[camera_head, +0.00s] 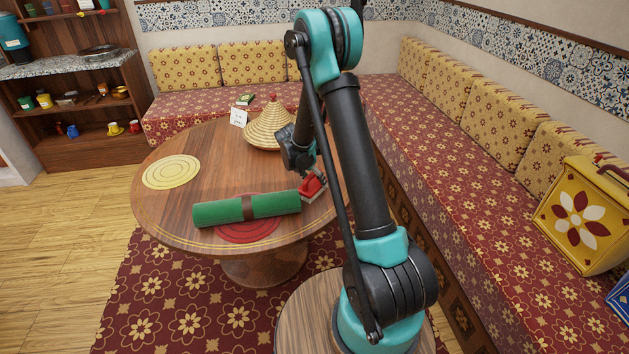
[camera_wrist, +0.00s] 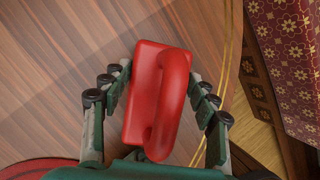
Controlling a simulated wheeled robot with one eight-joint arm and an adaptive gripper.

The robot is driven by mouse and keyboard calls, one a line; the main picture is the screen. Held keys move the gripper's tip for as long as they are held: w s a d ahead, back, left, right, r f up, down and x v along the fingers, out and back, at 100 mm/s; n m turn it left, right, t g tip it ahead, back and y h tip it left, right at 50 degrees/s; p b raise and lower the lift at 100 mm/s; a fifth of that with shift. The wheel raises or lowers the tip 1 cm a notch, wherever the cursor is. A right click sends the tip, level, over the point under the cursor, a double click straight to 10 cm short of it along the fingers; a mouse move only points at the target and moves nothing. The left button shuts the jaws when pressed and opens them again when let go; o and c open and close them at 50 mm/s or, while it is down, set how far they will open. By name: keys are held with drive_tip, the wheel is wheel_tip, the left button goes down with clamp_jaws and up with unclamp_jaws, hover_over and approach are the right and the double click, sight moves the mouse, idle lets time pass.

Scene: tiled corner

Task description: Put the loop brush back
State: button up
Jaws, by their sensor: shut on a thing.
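The loop brush is a red block with a red loop handle on top. In the wrist view the loop brush (camera_wrist: 139,100) sits between the two fingers of my gripper (camera_wrist: 158,82), which is shut on it, with the handle facing the camera. In the head view the loop brush (camera_head: 313,187) is at the right side of the round table, just right of the green roll's end. My gripper (camera_head: 310,172) is above it there, partly hidden by my arm. I cannot tell whether the brush touches the table.
A green roll with a brown band (camera_head: 246,208) lies across a red round mat (camera_head: 247,232) on the wooden table (camera_head: 190,220). A yellow mat (camera_head: 171,172), a woven cone lid (camera_head: 270,126) and a white card (camera_head: 239,117) are also there. Cushioned benches (camera_head: 470,180) border the table behind and right.

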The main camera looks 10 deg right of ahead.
sight(304, 185)
drive_tip(key=o, duration=1.4)
drive_tip(key=shift+o, duration=0.2)
drive_tip(key=v, duration=1.1)
drive_tip(key=s+d+r+m+y, duration=0.1)
drive_tip(key=s+d+r+m, duration=0.25)
drive_tip(key=s+m, duration=0.2)
drive_tip(key=s+d+m+t+y, duration=0.1)
drive_tip(key=s+m, duration=1)
drive_tip(key=s, duration=0.1)
drive_tip(key=s+d+m+t+y, duration=0.1)
drive_tip(key=s+d+m+y, duration=0.1)
drive_tip(key=s+m, duration=0.8)
drive_tip(key=s, duration=0.2)
drive_tip(key=shift+s+d+f+m, duration=0.2)
drive_tip(key=shift+s+d+m, duration=0.05)
drive_tip(key=shift+d+m, duration=0.1)
